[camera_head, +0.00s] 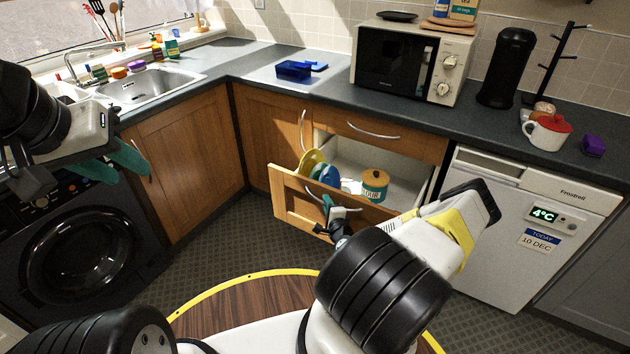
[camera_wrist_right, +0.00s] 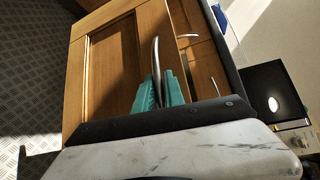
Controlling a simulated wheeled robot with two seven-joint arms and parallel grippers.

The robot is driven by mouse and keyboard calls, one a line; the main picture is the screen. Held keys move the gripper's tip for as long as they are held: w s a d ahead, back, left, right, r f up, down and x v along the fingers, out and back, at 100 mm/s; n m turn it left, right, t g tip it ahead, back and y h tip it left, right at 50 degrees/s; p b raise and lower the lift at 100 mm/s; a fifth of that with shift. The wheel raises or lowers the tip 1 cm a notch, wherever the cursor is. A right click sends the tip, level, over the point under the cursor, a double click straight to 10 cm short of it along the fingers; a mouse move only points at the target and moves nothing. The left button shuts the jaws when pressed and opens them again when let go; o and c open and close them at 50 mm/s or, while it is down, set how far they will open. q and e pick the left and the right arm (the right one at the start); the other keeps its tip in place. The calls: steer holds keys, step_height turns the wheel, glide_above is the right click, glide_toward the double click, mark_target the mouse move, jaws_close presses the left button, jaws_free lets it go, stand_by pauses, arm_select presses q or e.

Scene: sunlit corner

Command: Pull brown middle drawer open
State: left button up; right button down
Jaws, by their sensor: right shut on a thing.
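The brown middle drawer (camera_head: 292,203) is pulled well out from the wooden cabinet below the counter. Inside are colored plates (camera_head: 312,163) and a teal canister with a wooden lid (camera_head: 374,185). My right gripper (camera_head: 328,207) is at the drawer's front, its tips partly hidden by my arm. In the right wrist view its teal fingers (camera_wrist_right: 160,92) are shut around a curved metal handle (camera_wrist_right: 156,60) on the wooden front. My left gripper (camera_head: 122,163) hangs above the washing machine at the left, its teal fingers apart and empty.
A shallow drawer front (camera_head: 372,132) above is closed. A white fridge (camera_head: 520,228) stands right of the drawer, a washing machine (camera_head: 80,250) at the left. The counter carries a microwave (camera_head: 408,62) and a blue box (camera_head: 293,70). Patterned floor (camera_head: 245,235) lies clear left of the drawer.

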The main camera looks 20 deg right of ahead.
steer(key=shift+s+a, duration=0.15)
steer(key=shift+a, duration=0.15)
steer(key=c, duration=1.7)
jaws_free()
steer(key=s+r, duration=0.1)
steer(key=s, duration=0.6)
steer(key=shift+s+a, duration=0.25)
steer(key=shift+s, duration=0.1)
steer(key=shift+w+r, duration=0.1)
